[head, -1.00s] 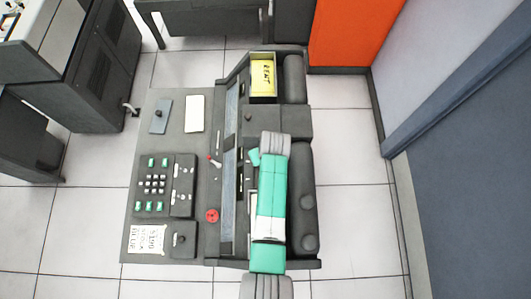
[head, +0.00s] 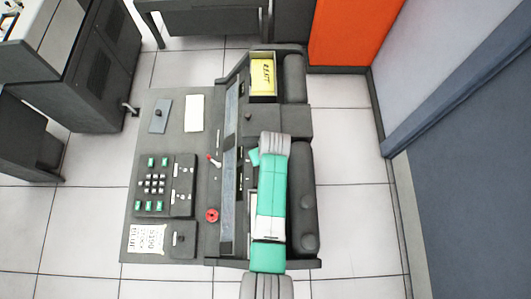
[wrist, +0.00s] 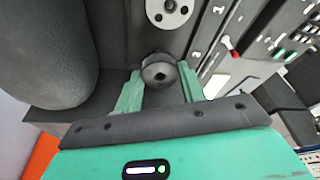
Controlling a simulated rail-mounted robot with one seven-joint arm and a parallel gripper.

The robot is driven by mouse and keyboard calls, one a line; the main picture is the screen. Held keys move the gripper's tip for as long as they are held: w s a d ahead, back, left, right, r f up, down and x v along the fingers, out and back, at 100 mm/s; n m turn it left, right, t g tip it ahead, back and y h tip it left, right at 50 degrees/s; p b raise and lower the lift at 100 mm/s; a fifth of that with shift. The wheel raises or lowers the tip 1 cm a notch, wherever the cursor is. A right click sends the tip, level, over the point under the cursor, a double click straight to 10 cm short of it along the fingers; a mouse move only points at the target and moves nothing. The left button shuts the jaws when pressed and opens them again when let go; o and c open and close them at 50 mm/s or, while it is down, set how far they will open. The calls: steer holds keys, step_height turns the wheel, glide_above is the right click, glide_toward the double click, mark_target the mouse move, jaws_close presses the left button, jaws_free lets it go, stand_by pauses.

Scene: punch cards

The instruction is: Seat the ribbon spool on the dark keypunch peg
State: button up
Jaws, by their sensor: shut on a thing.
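My gripper (wrist: 158,80) is shut on a small dark grey round piece, seemingly the ribbon spool (wrist: 160,71), with a pale centre. Its two green fingers stand on either side of it. In the head view my arm hides the gripper's tips and the held piece; only a green part shows beside the arm. The dark keypunch (head: 228,250) fills the middle of the head view. A small dark stub (head: 248,118) stands on its upper block; I cannot tell whether it is the peg.
A pale disc with dark holes (wrist: 168,10) lies ahead of the fingers. A large dark roller (wrist: 40,55) is close on the left. A red-tipped lever (head: 214,161) and a red disc (head: 212,215) are on the keypunch. A yellow card stack (head: 262,75) sits at its far end.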

steer(key=shift+f+b, duration=0.45)
steer(key=shift+f, duration=0.2)
steer(key=shift+f+b, duration=0.35)
steer(key=shift+f, duration=0.1)
steer(key=shift+f, duration=0.35)
stand_by(1.0)
steer(key=o, duration=1)
steer(key=shift+o, duration=0.2)
steer(key=shift+r, duration=0.1)
